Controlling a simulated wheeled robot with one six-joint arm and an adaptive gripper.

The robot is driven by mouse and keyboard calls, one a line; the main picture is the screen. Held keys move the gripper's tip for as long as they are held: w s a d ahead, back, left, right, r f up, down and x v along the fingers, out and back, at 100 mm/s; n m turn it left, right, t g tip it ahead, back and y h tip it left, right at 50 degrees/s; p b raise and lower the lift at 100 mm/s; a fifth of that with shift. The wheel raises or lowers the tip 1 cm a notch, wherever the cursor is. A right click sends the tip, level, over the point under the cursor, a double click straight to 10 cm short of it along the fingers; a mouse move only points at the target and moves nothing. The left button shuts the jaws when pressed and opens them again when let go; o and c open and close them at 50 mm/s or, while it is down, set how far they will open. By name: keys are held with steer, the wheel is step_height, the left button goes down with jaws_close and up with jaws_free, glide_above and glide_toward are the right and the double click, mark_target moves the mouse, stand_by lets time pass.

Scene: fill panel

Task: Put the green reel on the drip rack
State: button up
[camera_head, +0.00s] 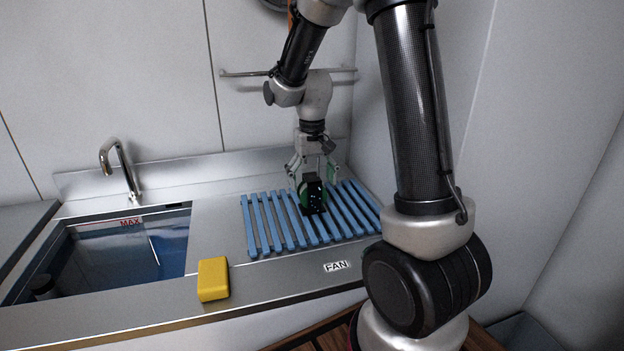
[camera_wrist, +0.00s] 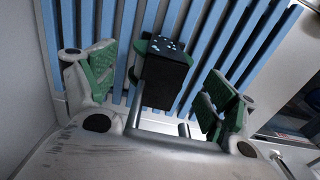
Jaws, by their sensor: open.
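The green reel (camera_head: 304,193), with a dark face, sits on the blue slats of the drip rack (camera_head: 262,222) on the counter. In the wrist view the reel shows as a black block with green edges (camera_wrist: 164,78) over the rack's slats (camera_wrist: 112,22). My gripper (camera_head: 312,172) is above the reel, pointing down. In the wrist view my gripper (camera_wrist: 157,86) is open, with a green-padded finger on each side of the reel and visible gaps between. The reel's underside is hidden.
A yellow block (camera_head: 213,279) lies on the counter's front part, left of the rack. A sink (camera_head: 120,255) with a tap (camera_head: 120,165) is at the left. A wall rail (camera_head: 240,73) runs behind my arm. A FAN label (camera_head: 336,266) is on the counter.

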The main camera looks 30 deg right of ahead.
step_height(320, 180, up, 12)
steer(key=shift+s+r, duration=0.1)
steer(key=s+d+r+n+t, duration=0.1)
steer(key=s+r+n+t, duration=0.1)
steer(key=s, duration=2)
steer(key=shift+s+r+t, duration=0.3)
steer(key=shift+r+t, duration=0.3)
steer(key=shift+t, duration=0.6)
